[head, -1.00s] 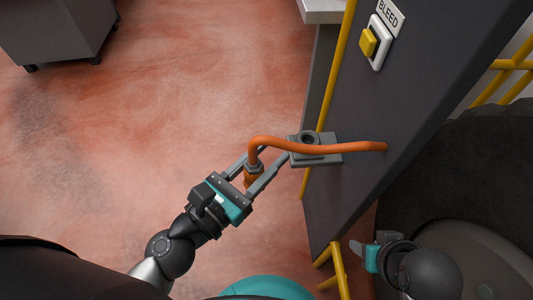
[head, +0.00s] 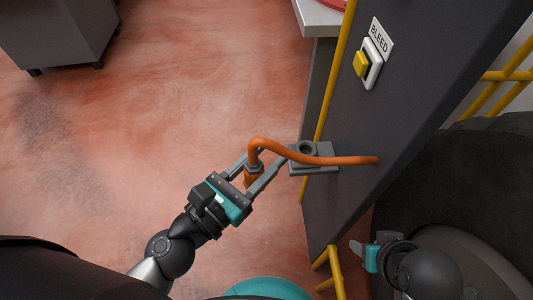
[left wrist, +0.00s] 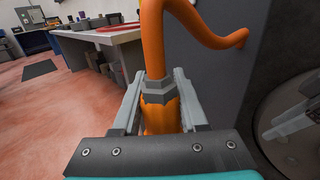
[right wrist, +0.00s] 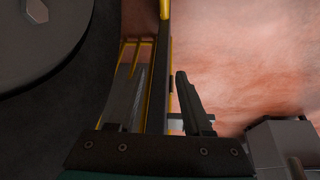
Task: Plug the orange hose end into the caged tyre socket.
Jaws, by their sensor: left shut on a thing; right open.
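The orange hose (head: 310,158) comes out of the dark panel and bends down to its end. My left gripper (head: 256,170) is shut on the hose end (left wrist: 159,105), around its grey collar, in front of the panel's left edge. A grey holder with a round opening (head: 306,150) is fixed on the panel, just right of the gripper and partly behind the hose. My right gripper (head: 358,248) is open and empty at lower right, beside the large black tyre (head: 480,150). Its fingers (right wrist: 155,100) show in the right wrist view. I cannot make out a tyre socket.
The dark panel (head: 385,110) carries a yellow switch (head: 362,63) marked BLEED. Yellow bars (head: 335,268) stand below it and others (head: 505,80) at the upper right. A workbench (head: 321,17) is behind the panel. The red floor at left is clear up to a grey cabinet (head: 60,30).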

